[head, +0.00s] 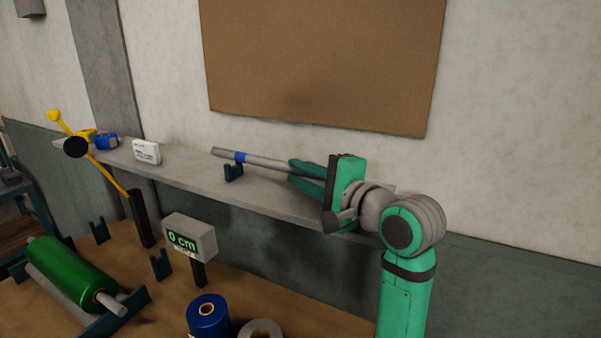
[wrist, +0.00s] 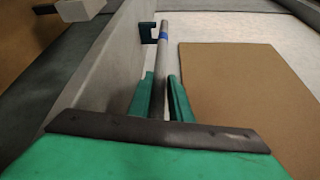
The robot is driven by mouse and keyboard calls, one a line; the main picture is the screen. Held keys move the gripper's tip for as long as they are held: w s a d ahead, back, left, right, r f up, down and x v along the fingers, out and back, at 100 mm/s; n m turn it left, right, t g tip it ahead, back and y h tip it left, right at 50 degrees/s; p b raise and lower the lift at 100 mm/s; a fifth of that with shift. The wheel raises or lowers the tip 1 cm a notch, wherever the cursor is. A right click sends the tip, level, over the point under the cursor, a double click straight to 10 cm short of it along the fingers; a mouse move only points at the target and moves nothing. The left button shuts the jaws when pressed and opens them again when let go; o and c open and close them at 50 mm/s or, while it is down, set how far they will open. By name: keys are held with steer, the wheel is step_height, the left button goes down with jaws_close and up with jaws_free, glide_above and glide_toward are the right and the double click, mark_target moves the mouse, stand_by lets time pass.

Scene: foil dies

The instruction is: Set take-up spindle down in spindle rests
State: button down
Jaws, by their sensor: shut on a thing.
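The take-up spindle (head: 262,160) is a grey rod with a blue band near its far end. My gripper (head: 308,172) is shut on it, with the green fingers on either side of the rod. The spindle lies roughly level along the grey shelf. In the wrist view the spindle (wrist: 160,70) runs away from my gripper (wrist: 160,98) towards a dark teal bracket (wrist: 148,32). In the head view that bracket (head: 233,172) stands on the shelf below the blue band; I cannot tell whether they touch. Two teal rests (head: 160,265) (head: 100,231) stand on the brown bench, empty.
A green foil roll (head: 70,273) lies in a cradle at lower left. A display reading 0 cm (head: 190,238), a yellow lever (head: 108,172) and a blue roll (head: 207,316) stand on the bench. A white box (head: 147,152) sits on the shelf (head: 190,175). The wall is close behind.

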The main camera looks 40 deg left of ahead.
steer(key=c, duration=1.5)
jaws_free()
steer(key=shift+w+a+f, duration=0.1)
steer(key=shift+a+f, duration=0.05)
steer(key=shift+f, duration=0.75)
steer(key=shift+c, duration=0.2)
steer(key=d, duration=0.3)
steer(key=d+r, duration=0.1)
steer(key=d, duration=0.3)
steer(key=s+d+r, duration=0.1)
steer(key=d, duration=0.2)
steer(key=shift+d, duration=0.25)
steer(key=shift+s+d+r, duration=0.15)
steer(key=shift+d, duration=0.3)
steer(key=shift+s+a, duration=0.25)
steer(key=shift+a, duration=0.05)
steer(key=shift+d, duration=0.15)
